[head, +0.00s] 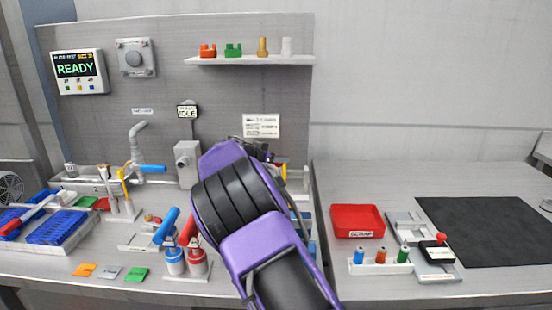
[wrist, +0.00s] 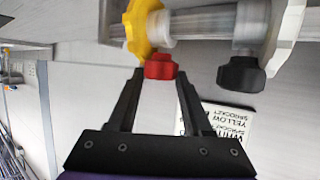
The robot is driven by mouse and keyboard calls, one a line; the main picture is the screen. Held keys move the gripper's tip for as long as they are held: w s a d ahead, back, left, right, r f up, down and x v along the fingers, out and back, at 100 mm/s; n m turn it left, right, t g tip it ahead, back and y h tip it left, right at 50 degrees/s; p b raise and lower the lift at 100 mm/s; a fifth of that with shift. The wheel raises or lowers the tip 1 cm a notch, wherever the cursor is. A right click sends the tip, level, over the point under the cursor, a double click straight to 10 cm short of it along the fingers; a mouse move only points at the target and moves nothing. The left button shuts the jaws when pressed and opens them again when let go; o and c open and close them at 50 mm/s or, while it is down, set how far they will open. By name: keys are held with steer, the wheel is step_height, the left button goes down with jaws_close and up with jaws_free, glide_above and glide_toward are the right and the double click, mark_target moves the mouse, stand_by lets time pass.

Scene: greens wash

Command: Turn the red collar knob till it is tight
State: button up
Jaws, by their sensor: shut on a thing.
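The red collar knob (wrist: 160,66) shows in the wrist view, just below a yellow lobed part (wrist: 141,27) and beside a whitish collar on a shaft. My gripper (wrist: 160,75) has its two black fingers on either side of the red knob and is shut on it. In the head view my purple and black arm covers the knob and my fingertips. How tight the knob is cannot be told.
A black knob (wrist: 241,74) hangs to the right of the red one. A printed sign (wrist: 215,120) is behind my right finger. In the head view a red scrap bin (head: 357,221) stands right of my arm, and red and blue bottles (head: 196,262) stand left of it.

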steer(key=shift+n+y, duration=0.4)
steer(key=shift+y, duration=0.1)
jaws_close()
